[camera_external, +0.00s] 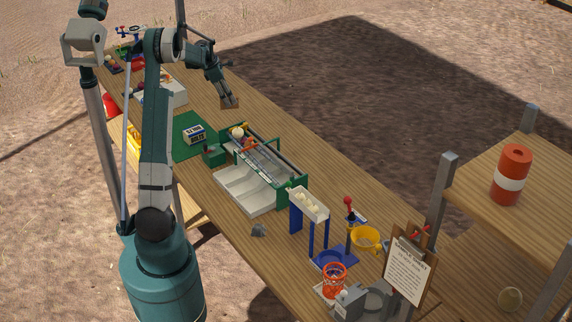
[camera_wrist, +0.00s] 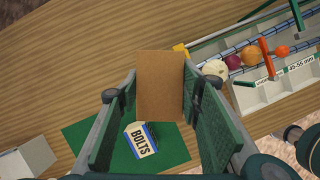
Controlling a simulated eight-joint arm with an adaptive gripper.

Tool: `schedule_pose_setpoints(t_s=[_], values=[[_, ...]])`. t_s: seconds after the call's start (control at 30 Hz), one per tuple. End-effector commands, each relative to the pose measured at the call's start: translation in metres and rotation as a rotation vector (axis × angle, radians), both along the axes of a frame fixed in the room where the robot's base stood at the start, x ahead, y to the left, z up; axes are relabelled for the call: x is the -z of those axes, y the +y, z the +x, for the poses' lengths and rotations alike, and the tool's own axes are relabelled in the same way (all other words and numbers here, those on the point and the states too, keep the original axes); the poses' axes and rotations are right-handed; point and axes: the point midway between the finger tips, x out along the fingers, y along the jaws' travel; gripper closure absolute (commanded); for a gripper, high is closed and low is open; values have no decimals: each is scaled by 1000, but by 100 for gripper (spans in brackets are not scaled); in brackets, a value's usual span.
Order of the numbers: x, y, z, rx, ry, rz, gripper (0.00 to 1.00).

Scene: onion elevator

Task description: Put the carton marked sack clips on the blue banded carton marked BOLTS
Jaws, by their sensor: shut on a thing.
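My gripper (camera_external: 226,95) is shut on a plain brown carton (camera_wrist: 160,85), held between both fingers in the wrist view. No marking shows on the face of it that I see. In the external view the held carton (camera_external: 230,103) is small, at the fingertips, over the far side of the bench. The blue-banded carton marked BOLTS (camera_external: 194,134) sits on a green mat (camera_external: 180,143), apart from my gripper, to its lower left. In the wrist view the BOLTS carton (camera_wrist: 141,140) is below the held carton, its top partly seen.
A green-framed sorter (camera_external: 290,158) with rails, a white tray (camera_external: 245,192) and several balls stands right of the mat. A white box (camera_external: 174,93) is behind the mat. A blue stand (camera_external: 310,215) is nearer the front. The mat around BOLTS is mostly clear.

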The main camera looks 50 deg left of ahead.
Motion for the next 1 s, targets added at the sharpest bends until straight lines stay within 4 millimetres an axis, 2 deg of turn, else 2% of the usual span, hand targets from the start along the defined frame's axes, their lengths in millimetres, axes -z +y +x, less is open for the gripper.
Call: schedule_pose_setpoints(t_s=[0.03, 0.3, 0.6, 0.7, 0.8, 1.0], values=[[0, 14, -14, -37, -2, 1, 78], [-1, 76, -81, -237, -9, -2, 78], [-2, 121, -140, -399, -18, -5, 78], [-2, 131, -154, -438, -21, -6, 78], [16, 130, -152, -435, -21, -6, 78], [40, 129, -152, -434, -21, -6, 78]])
